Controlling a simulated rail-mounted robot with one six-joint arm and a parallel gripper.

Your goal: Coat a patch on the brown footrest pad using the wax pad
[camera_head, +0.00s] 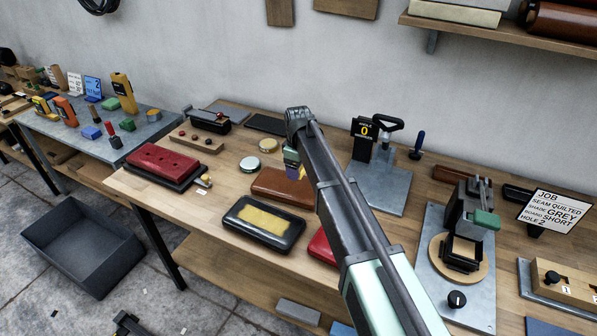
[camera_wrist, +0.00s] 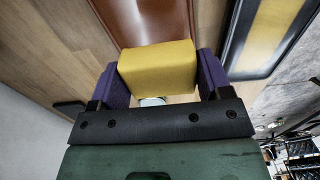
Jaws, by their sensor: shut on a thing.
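My gripper (camera_wrist: 157,80) is shut on a yellow block, the wax pad (camera_wrist: 158,68), held between its two purple fingers. In the head view my gripper (camera_head: 295,166) is over the back of the brown footrest pad (camera_head: 272,186), and a small bit of the yellow wax pad (camera_head: 302,173) shows beside it. The brown pad also shows in the wrist view (camera_wrist: 150,22), just beyond the wax pad. My arm hides its right end. I cannot tell whether the wax pad touches it. No coated patch shows on the visible brown surface.
A black pad with a yellow patch (camera_head: 240,222) lies in front of the brown pad. A red pad (camera_head: 322,246) is partly behind my arm. A grey plate with a stand (camera_head: 380,188) is at the right.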

